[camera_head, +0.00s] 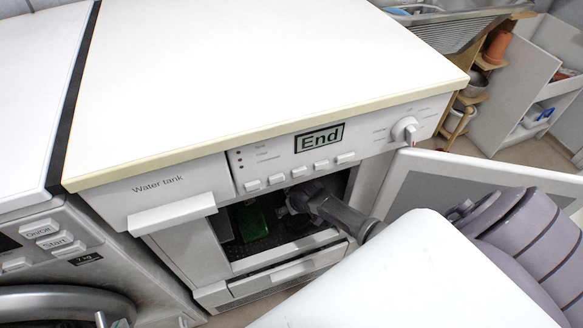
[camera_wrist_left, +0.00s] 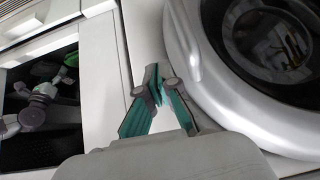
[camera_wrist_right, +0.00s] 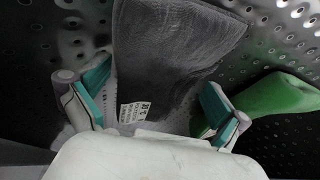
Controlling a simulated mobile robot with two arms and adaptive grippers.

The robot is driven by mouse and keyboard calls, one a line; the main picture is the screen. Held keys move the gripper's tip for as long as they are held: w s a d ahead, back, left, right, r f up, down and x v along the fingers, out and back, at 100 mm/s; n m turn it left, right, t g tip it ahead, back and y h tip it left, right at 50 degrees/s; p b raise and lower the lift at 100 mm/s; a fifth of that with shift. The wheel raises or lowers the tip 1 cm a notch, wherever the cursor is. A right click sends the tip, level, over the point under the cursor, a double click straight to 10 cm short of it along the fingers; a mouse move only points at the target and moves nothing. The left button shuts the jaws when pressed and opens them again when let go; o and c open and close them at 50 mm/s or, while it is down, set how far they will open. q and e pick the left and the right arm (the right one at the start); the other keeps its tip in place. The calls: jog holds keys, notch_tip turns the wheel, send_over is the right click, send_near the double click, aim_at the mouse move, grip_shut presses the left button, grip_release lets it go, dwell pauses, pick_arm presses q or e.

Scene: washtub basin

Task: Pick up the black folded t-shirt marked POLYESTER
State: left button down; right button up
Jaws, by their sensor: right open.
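A dark grey-black folded cloth (camera_wrist_right: 170,60) with a small white printed tag lies in the perforated drum in the right wrist view. In the head view my right gripper (camera_head: 300,200) is inside the dryer opening, and the dark cloth is not clear there. My left gripper (camera_wrist_left: 158,80) is outside, in front of the machines, with its fingertips close together and nothing visible between them.
A green cloth (camera_wrist_right: 270,97) lies beside the right finger; it also shows in the head view (camera_head: 251,221). The dryer door (camera_head: 480,185) stands open at right. A washing machine door (camera_wrist_left: 190,75) is beside my left gripper.

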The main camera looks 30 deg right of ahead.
jog(key=shift+c, duration=0.2)
jog(key=c, duration=1)
jog(key=shift+r, duration=0.1)
